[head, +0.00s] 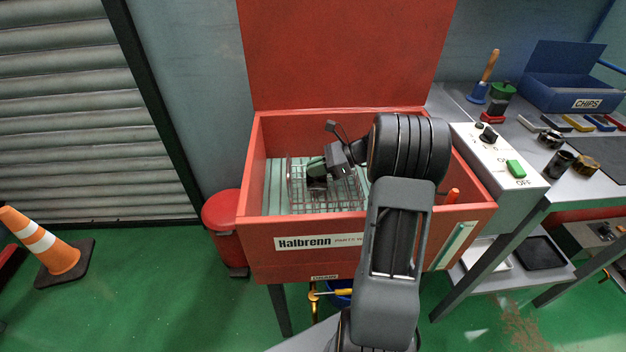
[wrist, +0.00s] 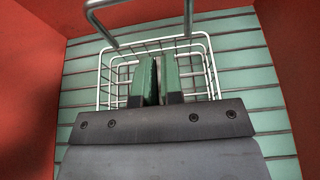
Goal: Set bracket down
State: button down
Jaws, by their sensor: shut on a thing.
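My gripper (head: 317,172) reaches down into the red parts washer, over a wire basket (head: 345,203). Its two green fingers (wrist: 160,80) are close together, with a narrow dark gap between them. In the head view a small dark piece (head: 317,184), which looks like the bracket, shows just below the fingertips, inside the basket's outline. In the wrist view the bracket is mostly hidden by the fingers and the grey gripper body. I cannot tell whether it touches the basket floor. The white basket (wrist: 103,75) sits on the slatted green washer floor.
The red washer walls (head: 253,165) surround the basket, and its raised lid (head: 345,50) stands behind. A control box (head: 500,150) and a bench with tools and a blue chips bin (head: 570,85) stand right.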

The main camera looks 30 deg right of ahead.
aim_at(312, 179)
jog(key=shift+w+a+f, duration=0.2)
jog(key=shift+f, duration=0.2)
jog(key=shift+w+f+b, duration=0.15)
jog(key=shift+f+b, duration=0.65)
jog(key=shift+f, duration=0.85)
jog(key=shift+f, duration=0.15)
jog(key=c, duration=1.3)
grip_release()
jog(key=shift+o, duration=0.2)
jog(key=shift+d+r, duration=0.2)
jog(key=shift+r, duration=0.15)
jog(key=p+v, duration=0.2)
jog(key=v, duration=0.9)
jog(key=shift+s+d+p, duration=0.15)
jog(key=shift+s+p, duration=0.1)
jog(key=shift+p, duration=0.15)
